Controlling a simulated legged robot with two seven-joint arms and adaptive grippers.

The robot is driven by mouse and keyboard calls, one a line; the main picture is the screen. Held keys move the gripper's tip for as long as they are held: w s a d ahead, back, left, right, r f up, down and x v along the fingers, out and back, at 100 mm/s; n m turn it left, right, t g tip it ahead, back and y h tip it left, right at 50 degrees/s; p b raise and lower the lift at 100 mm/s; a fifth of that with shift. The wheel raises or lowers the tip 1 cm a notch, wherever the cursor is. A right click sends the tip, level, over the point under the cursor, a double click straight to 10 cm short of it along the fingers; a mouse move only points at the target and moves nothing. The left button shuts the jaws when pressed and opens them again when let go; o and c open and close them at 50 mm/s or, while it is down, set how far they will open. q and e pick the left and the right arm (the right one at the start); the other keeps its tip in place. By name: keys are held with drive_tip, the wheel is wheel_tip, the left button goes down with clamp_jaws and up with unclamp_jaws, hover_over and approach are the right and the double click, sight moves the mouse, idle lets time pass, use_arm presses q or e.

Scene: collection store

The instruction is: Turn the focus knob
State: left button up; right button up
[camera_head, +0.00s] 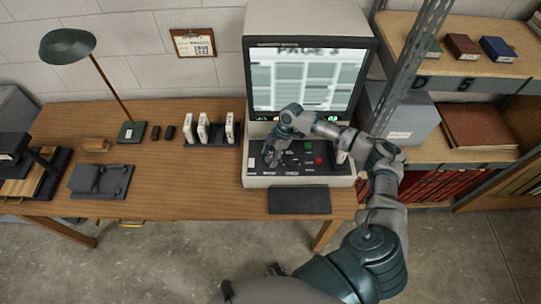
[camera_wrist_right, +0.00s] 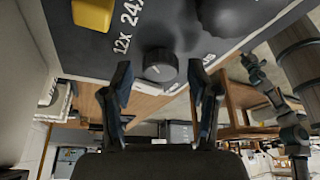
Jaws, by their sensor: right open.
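The reader (camera_head: 306,23) stands on the desk, its screen (camera_head: 305,80) showing a blurred page headed "PAGE 3". Below the screen is a dark control panel with small coloured buttons. My right gripper (camera_head: 271,157) reaches down over the panel's left part and hides what is under it. In the right wrist view a round dark knob (camera_wrist_right: 160,65) with a white pointer line sits between the open fingers (camera_wrist_right: 161,80), with a gap on each side. "12X" and "24X" are printed beside it; its own name is not readable. A small dark part (camera_head: 275,268) at the bottom may be my left gripper.
A red button (camera_head: 319,160) and a green button (camera_head: 308,146) lie right of the gripper. A rack of white boxes (camera_head: 212,137) and a green lamp (camera_head: 68,45) stand left on the desk. Metal shelving (camera_head: 415,55) is close on the right.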

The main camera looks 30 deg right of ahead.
drive_tip(key=shift+d, duration=0.1)
drive_tip(key=shift+c, duration=1.2)
drive_tip(key=shift+d, duration=0.15)
drive_tip(key=c, duration=0.9)
drive_tip(key=shift+s+r+p, duration=0.1)
drive_tip(key=shift+p, duration=0.45)
drive_tip(key=m+t+p, duration=0.1)
drive_tip(key=m+p, duration=0.2)
drive_tip(key=p, duration=0.2)
drive_tip(key=shift+r, duration=0.1)
drive_tip(key=shift+m+t, duration=0.3)
drive_tip(key=shift+m, duration=0.2)
use_arm(q)
wheel_tip(320, 180, up, 6)
drive_tip(key=s, duration=0.2)
drive_tip(key=shift+s+a+f, duration=0.2)
drive_tip(key=shift+s+a, duration=0.1)
drive_tip(key=shift+a, duration=0.1)
use_arm(e)
drive_tip(key=shift+f, duration=0.2)
